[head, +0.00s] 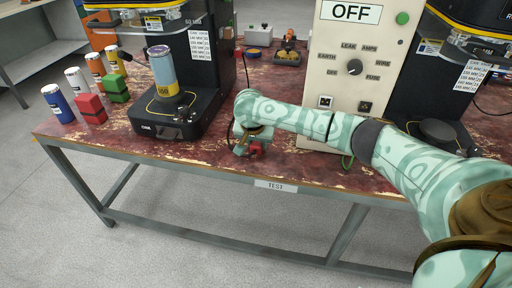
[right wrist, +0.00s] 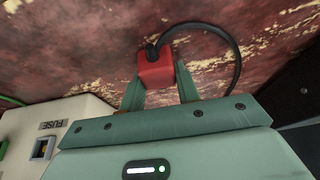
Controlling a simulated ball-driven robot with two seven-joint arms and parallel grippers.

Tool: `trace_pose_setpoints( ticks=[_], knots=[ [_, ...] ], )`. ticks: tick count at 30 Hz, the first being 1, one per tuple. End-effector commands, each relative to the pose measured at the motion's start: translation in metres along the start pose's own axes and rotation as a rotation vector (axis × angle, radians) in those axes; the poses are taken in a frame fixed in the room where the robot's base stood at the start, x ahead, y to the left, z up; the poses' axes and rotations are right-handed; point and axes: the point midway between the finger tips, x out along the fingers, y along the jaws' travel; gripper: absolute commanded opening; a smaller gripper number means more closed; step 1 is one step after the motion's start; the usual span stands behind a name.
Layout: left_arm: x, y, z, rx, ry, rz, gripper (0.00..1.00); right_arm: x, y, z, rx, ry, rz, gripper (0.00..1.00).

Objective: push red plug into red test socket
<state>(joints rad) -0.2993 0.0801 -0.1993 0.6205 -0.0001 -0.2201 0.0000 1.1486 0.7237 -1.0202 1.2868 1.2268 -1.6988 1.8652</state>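The red plug (right wrist: 156,70) is a small red block with a black cord, seen between the two fingers of my right gripper (right wrist: 158,88) in the right wrist view. The fingers appear to touch its sides. In the head view my right gripper (head: 250,150) is low over the front edge of the table, with the red plug (head: 257,148) at it. The beige tester (head: 350,80) reads OFF and has a dial and two small sockets (head: 325,102) low on its face. I cannot make out a red socket. My left gripper is out of view.
The worn red table (head: 215,150) carries a black can machine (head: 180,110) at left, with cans, a red block (head: 91,109) and a green block (head: 114,88) beside it. Another machine (head: 435,100) stands right of the tester.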

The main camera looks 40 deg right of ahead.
Motion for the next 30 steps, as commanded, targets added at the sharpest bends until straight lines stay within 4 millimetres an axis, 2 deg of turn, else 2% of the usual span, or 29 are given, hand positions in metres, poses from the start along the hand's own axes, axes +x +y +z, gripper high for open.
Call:
trace_pose_setpoints(
  ticks=[1, 2, 11, 17, 21, 27, 30],
  knots=[
    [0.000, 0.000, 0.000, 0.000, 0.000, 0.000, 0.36, 0.000, 0.000, 0.000, 0.000, 0.000, 0.000, 0.16],
    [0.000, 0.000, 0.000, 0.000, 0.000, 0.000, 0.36, 0.000, 0.000, 0.000, 0.000, 0.000, 0.000, 0.12],
    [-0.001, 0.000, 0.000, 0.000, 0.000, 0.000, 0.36, -0.001, 0.000, 0.000, 0.000, 0.000, 0.000, 0.12],
    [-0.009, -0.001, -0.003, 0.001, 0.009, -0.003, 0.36, -0.015, -0.001, -0.006, 0.002, 0.001, -0.003, 0.12],
    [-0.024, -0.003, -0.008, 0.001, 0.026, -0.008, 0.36, -0.039, 0.001, -0.015, 0.002, 0.001, -0.004, 0.12],
    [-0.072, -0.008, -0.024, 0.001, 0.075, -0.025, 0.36, -0.093, 0.034, -0.018, 0.002, 0.005, -0.006, 0.12],
    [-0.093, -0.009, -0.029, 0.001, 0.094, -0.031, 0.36, -0.114, 0.054, -0.014, 0.000, 0.004, -0.003, 0.12]
  ],
)
